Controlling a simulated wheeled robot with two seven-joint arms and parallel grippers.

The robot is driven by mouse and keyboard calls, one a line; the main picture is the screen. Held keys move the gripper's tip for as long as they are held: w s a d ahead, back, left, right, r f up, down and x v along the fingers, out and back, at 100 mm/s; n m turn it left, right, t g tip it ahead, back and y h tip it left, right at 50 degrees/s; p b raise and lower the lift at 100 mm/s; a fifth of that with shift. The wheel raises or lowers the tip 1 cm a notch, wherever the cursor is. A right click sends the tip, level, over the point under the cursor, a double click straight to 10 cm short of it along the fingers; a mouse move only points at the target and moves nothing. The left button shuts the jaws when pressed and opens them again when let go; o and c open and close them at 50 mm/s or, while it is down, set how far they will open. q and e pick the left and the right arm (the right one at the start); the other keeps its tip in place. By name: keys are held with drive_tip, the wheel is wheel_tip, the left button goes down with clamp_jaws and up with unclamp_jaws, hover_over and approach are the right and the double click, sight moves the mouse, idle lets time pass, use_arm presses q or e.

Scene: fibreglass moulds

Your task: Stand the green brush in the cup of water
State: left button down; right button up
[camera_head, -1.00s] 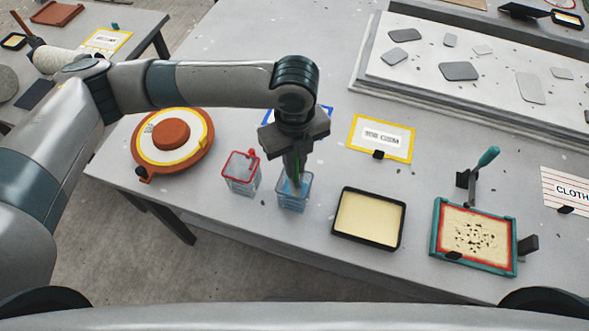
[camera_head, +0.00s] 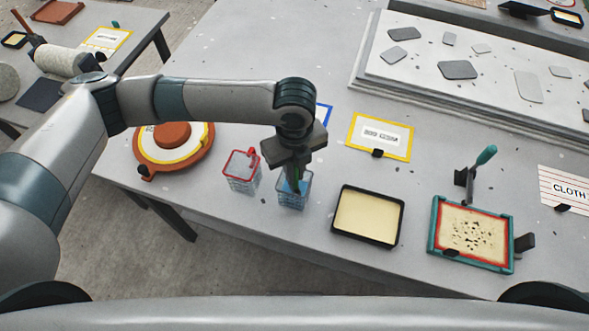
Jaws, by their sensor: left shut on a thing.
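My left gripper (camera_head: 294,172) points down, right above a clear cup with a blue tint (camera_head: 293,201). It is shut on the green brush (camera_head: 297,181), of which only a narrow green strip shows between the dark fingers. The brush looks upright, and its lower end appears to be inside the cup's opening. Whether it touches the bottom is hidden. The gripper covers part of the cup's rim. My right gripper is out of view.
A red-rimmed clear cup (camera_head: 241,178) stands close to the left. A black tray of cream material (camera_head: 367,216) is to the right, then a teal-framed mould (camera_head: 432,235). A round orange mould (camera_head: 144,156) lies at the left. A yellow-edged card (camera_head: 352,137) lies behind.

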use_arm(q)
drive_tip(key=c, duration=1.8)
unclamp_jaws()
drive_tip(key=shift+f, duration=0.1)
wheel_tip(320, 180, up, 11)
drive_tip(key=b, duration=0.4)
drive_tip(key=shift+r, duration=0.7)
